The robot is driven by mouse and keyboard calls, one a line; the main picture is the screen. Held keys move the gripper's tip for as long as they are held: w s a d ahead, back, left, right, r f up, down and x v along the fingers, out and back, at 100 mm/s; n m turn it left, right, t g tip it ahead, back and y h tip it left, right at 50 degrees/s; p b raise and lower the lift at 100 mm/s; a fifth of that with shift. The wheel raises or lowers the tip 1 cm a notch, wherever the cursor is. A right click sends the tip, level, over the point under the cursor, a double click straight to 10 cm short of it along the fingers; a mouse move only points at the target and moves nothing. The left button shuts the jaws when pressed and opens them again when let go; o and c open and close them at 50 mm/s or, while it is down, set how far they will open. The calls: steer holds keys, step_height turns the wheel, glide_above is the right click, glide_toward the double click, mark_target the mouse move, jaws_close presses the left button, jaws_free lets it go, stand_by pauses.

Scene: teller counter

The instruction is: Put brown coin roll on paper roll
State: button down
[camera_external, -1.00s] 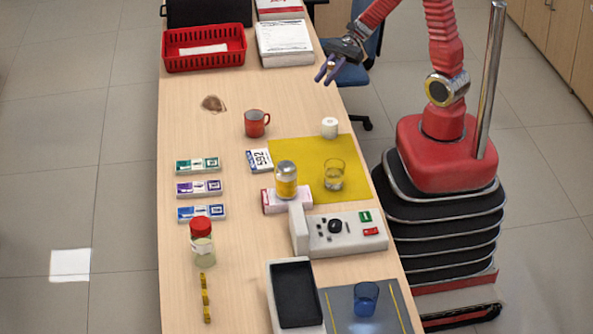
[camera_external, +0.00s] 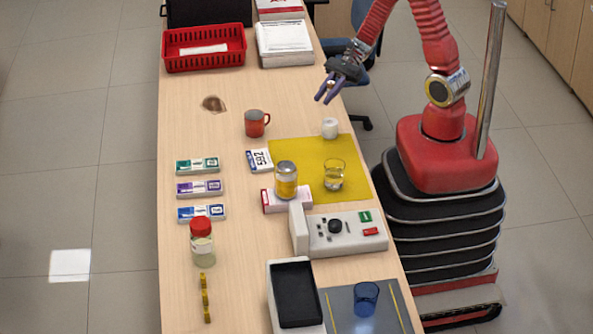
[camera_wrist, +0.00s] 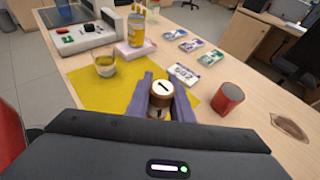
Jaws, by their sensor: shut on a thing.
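My gripper (camera_external: 324,97) is above the counter, higher than the white paper roll (camera_external: 329,129), with a gap between them in the external view. It is shut on the brown coin roll (camera_wrist: 160,101), which shows between the purple fingers in the wrist view with a pale, dark-marked end. In the external view the coin roll is mostly hidden by the fingers. The paper roll stands upright by the far edge of the yellow mat (camera_external: 303,150). In the wrist view I cannot clearly make out the paper roll behind the coin roll and fingers.
A red mug (camera_external: 254,123) stands left of the paper roll. A clear glass (camera_external: 334,175) and a yellow-filled jar (camera_external: 286,180) stand nearer. A number card (camera_external: 259,160) lies beside the mat. A red basket (camera_external: 204,48) and papers (camera_external: 284,44) are at the far end.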

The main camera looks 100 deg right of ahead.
steer(key=shift+f, duration=2.8)
steer(key=shift+f, duration=2.1)
steer(key=shift+f, duration=0.1)
steer(key=c, duration=1.6)
jaws_free()
steer(key=shift+o, duration=0.2)
steer(key=v, duration=1.2)
steer(key=shift+a, duration=0.15)
